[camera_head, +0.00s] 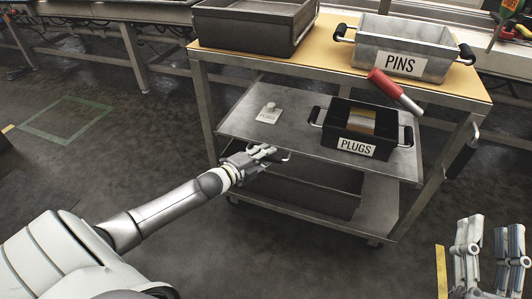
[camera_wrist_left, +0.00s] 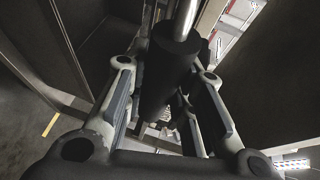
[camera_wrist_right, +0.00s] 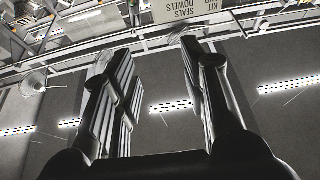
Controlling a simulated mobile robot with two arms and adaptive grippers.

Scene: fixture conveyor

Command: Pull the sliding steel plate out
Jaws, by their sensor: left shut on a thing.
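The sliding steel plate (camera_head: 300,139) is the grey middle level of the cart. Its front edge appears to stand out past the cart's right front post. My left gripper (camera_head: 268,153) is at the plate's front edge, left of its middle. In the left wrist view its fingers are shut around a black cylindrical grip (camera_wrist_left: 170,72) with a bright metal rod; the grip is mostly hidden in the head view. My right gripper (camera_head: 490,240) is at the lower right, away from the cart, with its fingers apart and empty. It also shows open in the right wrist view (camera_wrist_right: 150,75).
On the plate stand a black PLUGS bin (camera_head: 355,122) and a small pale piece (camera_head: 270,108) by a label. The floor at left is clear.

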